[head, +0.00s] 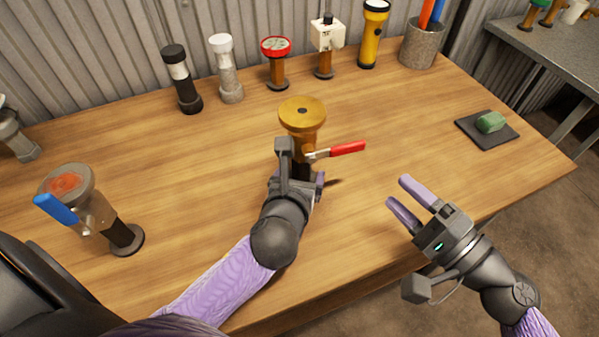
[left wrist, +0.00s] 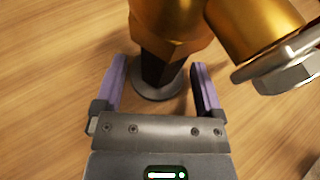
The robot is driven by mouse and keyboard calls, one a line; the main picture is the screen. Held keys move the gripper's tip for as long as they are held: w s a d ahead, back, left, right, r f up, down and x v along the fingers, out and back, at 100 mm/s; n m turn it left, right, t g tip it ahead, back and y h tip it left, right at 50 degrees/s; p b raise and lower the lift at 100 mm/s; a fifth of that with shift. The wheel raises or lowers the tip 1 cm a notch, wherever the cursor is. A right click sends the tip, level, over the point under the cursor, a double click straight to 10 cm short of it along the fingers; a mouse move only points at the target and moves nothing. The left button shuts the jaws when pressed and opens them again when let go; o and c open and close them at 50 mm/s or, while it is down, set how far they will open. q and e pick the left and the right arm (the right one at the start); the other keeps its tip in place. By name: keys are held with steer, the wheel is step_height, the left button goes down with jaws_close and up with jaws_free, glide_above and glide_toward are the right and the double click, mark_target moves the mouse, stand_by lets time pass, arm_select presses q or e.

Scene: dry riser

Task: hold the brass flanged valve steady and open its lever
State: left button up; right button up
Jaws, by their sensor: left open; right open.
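The brass flanged valve (head: 302,114) stands upright near the middle of the table, its red lever (head: 347,149) pointing right. In the left wrist view its brass body (left wrist: 172,25) rises over a dark stem (left wrist: 163,72) on a round grey base. My left gripper (head: 298,172) is at the lower part of the valve and hides much of the stem in the head view. In the left wrist view the left gripper's fingers (left wrist: 160,85) are open, one on each side of the stem with gaps. My right gripper (head: 397,196) is open and empty, right of the valve and below the lever.
A grey valve with a blue lever (head: 57,208) stands at the left. Several fittings, a red-topped valve (head: 276,62) and a yellow flashlight (head: 373,35) line the back. A grey cup (head: 421,45) is back right. A green block (head: 490,122) lies on a dark pad (head: 473,127). Table between is clear.

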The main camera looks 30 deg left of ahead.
arm_select(q)
steer(key=shift+w+a+f, duration=0.1)
steer(key=shift+w+f, duration=0.05)
steer(key=shift+w, duration=0.2)
steer(key=shift+c, duration=0.3)
jaws_close()
stand_by(0.4)
stand_by(0.5)
